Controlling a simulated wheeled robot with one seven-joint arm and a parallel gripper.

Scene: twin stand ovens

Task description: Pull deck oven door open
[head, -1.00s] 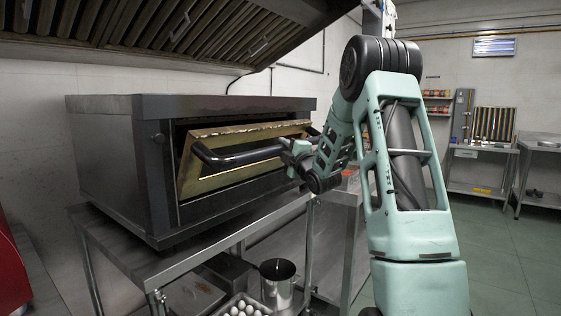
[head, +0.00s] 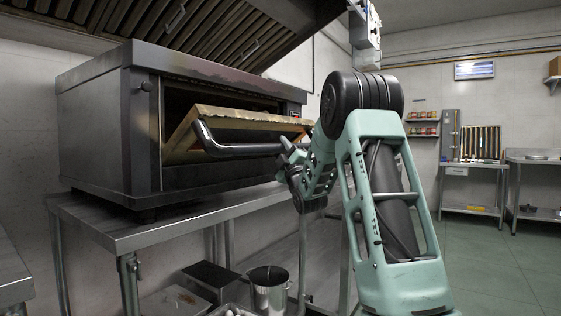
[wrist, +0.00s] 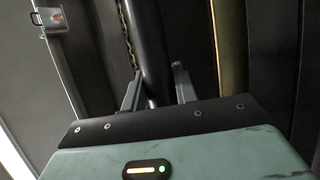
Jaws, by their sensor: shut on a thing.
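The deck oven (head: 95,130) is a dark steel box on a metal stand. Its door (head: 245,118) is tilted outward at the top, partly open, with a dark gap above it. A dark bar handle (head: 240,150) runs across the door's front. My gripper (head: 287,160) is at the right end of this handle. In the wrist view, the fingers of my gripper (wrist: 158,88) stand on either side of the handle (wrist: 148,45), shut on it. The exact finger contact is hidden in the head view by my wrist.
The steel stand (head: 150,228) sticks out below the door. A metal pot (head: 268,288) stands on the lower level. A slatted hood (head: 190,30) hangs above the oven. Steel tables (head: 475,205) stand at the back right, with open floor before them.

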